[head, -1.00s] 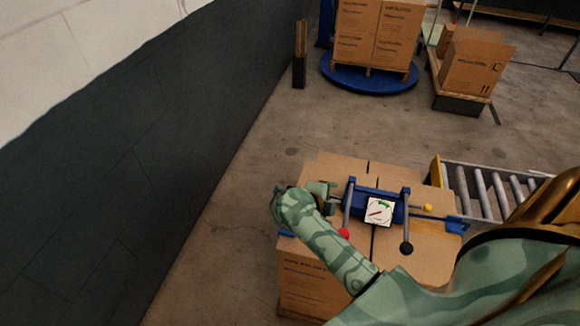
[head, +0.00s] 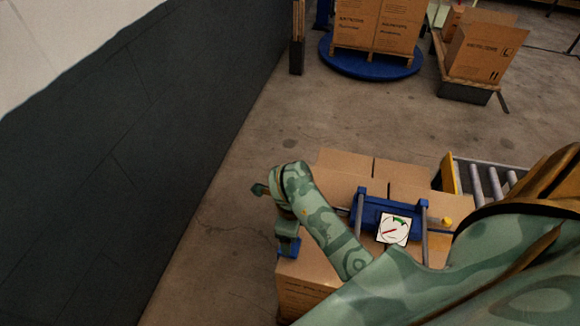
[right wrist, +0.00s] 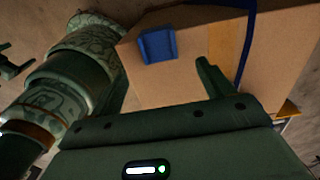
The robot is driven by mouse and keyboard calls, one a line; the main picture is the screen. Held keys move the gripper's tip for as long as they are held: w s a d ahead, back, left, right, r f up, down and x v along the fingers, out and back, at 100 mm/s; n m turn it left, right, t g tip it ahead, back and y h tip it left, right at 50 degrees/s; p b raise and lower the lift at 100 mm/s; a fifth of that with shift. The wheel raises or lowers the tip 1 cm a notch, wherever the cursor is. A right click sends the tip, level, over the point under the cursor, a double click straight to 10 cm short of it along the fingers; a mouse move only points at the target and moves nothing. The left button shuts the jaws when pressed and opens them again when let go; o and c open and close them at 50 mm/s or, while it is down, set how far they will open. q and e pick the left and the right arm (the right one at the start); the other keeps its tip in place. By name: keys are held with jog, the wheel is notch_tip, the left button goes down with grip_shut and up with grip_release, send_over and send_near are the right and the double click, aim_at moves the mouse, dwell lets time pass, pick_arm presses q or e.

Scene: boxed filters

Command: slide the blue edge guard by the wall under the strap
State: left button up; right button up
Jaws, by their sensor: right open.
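The blue edge guard (right wrist: 158,46) sits on the carton's edge in the right wrist view. The blue strap (right wrist: 246,42) crosses the carton to its right, with bare cardboard between them. My right gripper (right wrist: 162,78) is open and empty, with the guard just beyond its spread fingers. In the head view the guard (head: 290,247) shows at the carton edge facing the wall, partly covered by a camouflage arm.
A blue strap tool (head: 372,211) with a dial lies on the cartons (head: 345,162). A dark wall (head: 130,170) runs along the left, with bare floor between. A roller conveyor (head: 485,178) is at the right. Cartons on a blue turntable (head: 372,70) stand behind.

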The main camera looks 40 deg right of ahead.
aim_at(295, 248)
notch_tip(295, 248, down, 7)
jog(key=b, duration=0.3)
jog(key=shift+s+f, duration=0.1)
jog(key=shift+f, duration=0.1)
jog(key=c, duration=1.1)
jog(key=shift+w+d, duration=1)
jog(key=shift+d, duration=0.15)
jog(key=shift+w+d, duration=0.95)
jog(key=shift+d, duration=0.2)
